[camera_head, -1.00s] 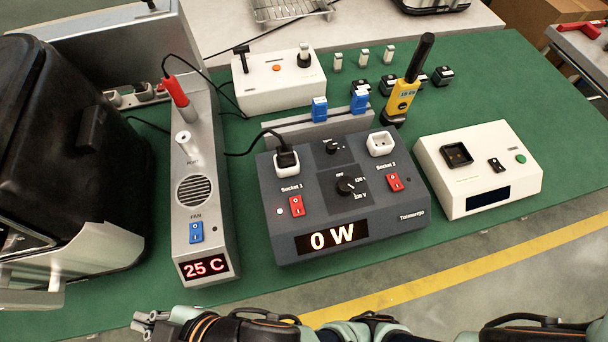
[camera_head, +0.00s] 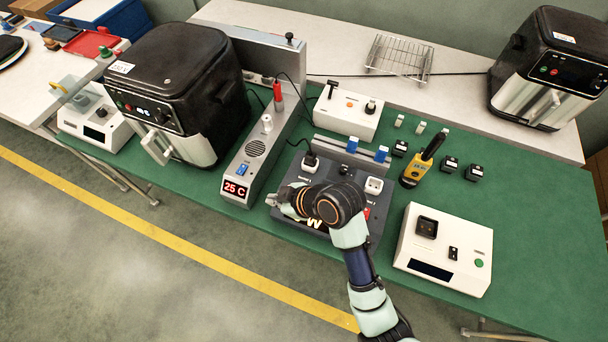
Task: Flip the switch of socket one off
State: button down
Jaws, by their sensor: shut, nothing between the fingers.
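The dark grey socket box (camera_head: 283,214) stands on the green table in the middle of the view. A black plug (camera_head: 310,161) sits in its left socket. The right socket (camera_head: 374,185) is white and empty, with a red switch (camera_head: 366,213) below it, partly covered by my arm. My gripper (camera_head: 271,200) is shut and empty, pointing left over the front left of the box. It hides the red switch below the left socket, so I cannot see that switch's position. Whether the gripper touches the box is unclear. The display (camera_head: 315,223) is mostly covered.
A silver unit (camera_head: 252,165) reading 25 C stands close left, beside a black fryer (camera_head: 170,85). A white box (camera_head: 443,245) stands right, a yellow meter (camera_head: 417,172) behind. A white control box (camera_head: 347,112) is at the back. Table space between the grey and white boxes is narrow.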

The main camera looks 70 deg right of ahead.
jog(key=s+d+r+p, duration=0.1)
jog(key=s+d+p, duration=0.3)
jog(key=s+d, duration=0.5)
jog(key=shift+s+r+m, duration=0.3)
jog(key=shift+s+r, duration=0.05)
jog(key=shift+s, duration=0.6)
jog(key=shift+w+f, duration=0.1)
jog(key=x, duration=0.9)
jog(key=shift+w+d+f+b, duration=0.1)
jog(key=shift+w+b, duration=0.05)
jog(key=shift+b, duration=0.25)
jog(key=shift+w+d+f, duration=0.1)
jog(key=shift+d+f, duration=0.05)
jog(key=shift+f, duration=0.9)
jog(key=shift+w+d+f, duration=0.1)
jog(key=shift+d+f, duration=0.05)
jog(key=shift+f, duration=0.9)
